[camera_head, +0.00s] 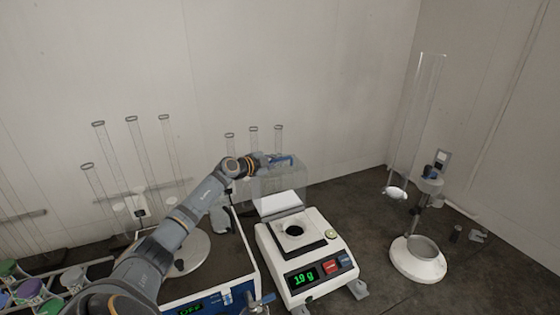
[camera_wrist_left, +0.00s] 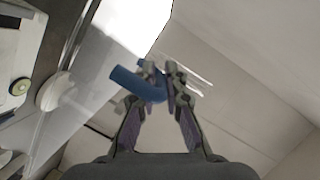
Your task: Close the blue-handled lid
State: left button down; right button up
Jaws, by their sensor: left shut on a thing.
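The transparent lid (camera_head: 278,182) stands raised at the back of the white balance (camera_head: 308,270), swung up off its pan, so it is open. Its blue handle (camera_head: 286,160) is at the top edge; the handle also shows in the left wrist view (camera_wrist_left: 136,85). My left gripper (camera_head: 268,162) reaches over from the left and is shut on the blue handle, with its fingertips (camera_wrist_left: 163,72) close together around it. A dark round container (camera_head: 294,231) sits on the balance, whose display reads 19 g. My right gripper is not in view.
A sieve shaker (camera_head: 200,287) with a blue front panel stands left of the balance. Clear tubes (camera_head: 140,160) rise behind it. A white stand (camera_head: 418,262) with a tall clear tube (camera_head: 418,110) is on the right. Coloured jars (camera_head: 30,289) sit in a rack at lower left.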

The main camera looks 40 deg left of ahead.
pick_arm(q)
jog(key=s+d+f+m+p, duration=0.1)
jog(key=s+d+p, duration=0.2)
jog(key=d+p, duration=0.2)
jog(key=s+d+f+m+t+p, duration=0.1)
jog(key=s+d+m+p, duration=0.1)
jog(key=d, duration=0.5)
jog(key=shift+s+d+f+y+p, duration=0.35)
jog(key=shift+s+p, duration=0.5)
jog(key=shift+p, duration=0.55)
jog(key=shift+r, duration=0.1)
jog(key=c, duration=1.7)
grip_release()
